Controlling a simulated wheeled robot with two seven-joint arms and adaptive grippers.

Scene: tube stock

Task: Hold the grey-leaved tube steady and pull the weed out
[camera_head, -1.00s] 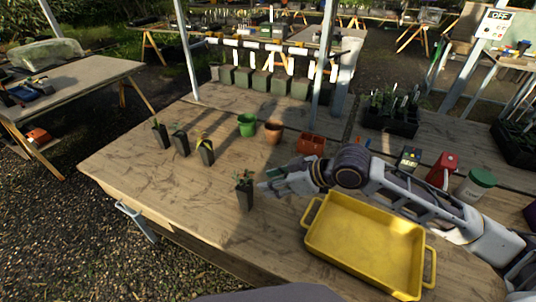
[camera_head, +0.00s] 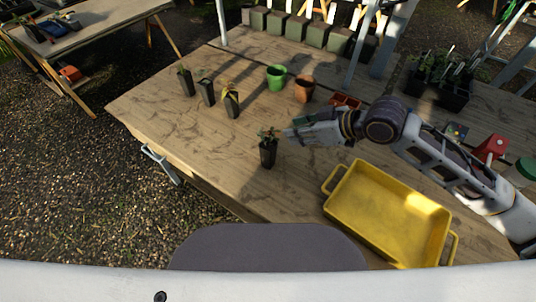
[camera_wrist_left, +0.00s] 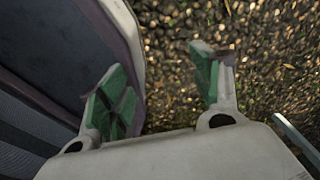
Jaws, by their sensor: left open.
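A dark tube (camera_head: 268,155) with a leafy plant stands upright near the table's front edge. I cannot tell for sure whether its leaves are grey or which shoot is the weed. My right gripper (camera_head: 290,134) lies just right of its leaves, fingers pointing left; a small gap seems to remain, and the finger opening cannot be made out. More dark tubes stand at the back left: one (camera_head: 186,86), a second (camera_head: 207,95) and one with yellowish leaves (camera_head: 231,106). My left gripper (camera_wrist_left: 160,85) is open and empty in the left wrist view, with gravel beyond its green pads.
A yellow tray (camera_head: 385,215) lies on the table (camera_head: 180,125) at front right, below my right arm. A green pot (camera_head: 276,77), a terracotta pot (camera_head: 304,89) and a reddish square pot (camera_head: 345,101) stand behind. The tabletop left of the near tube is clear.

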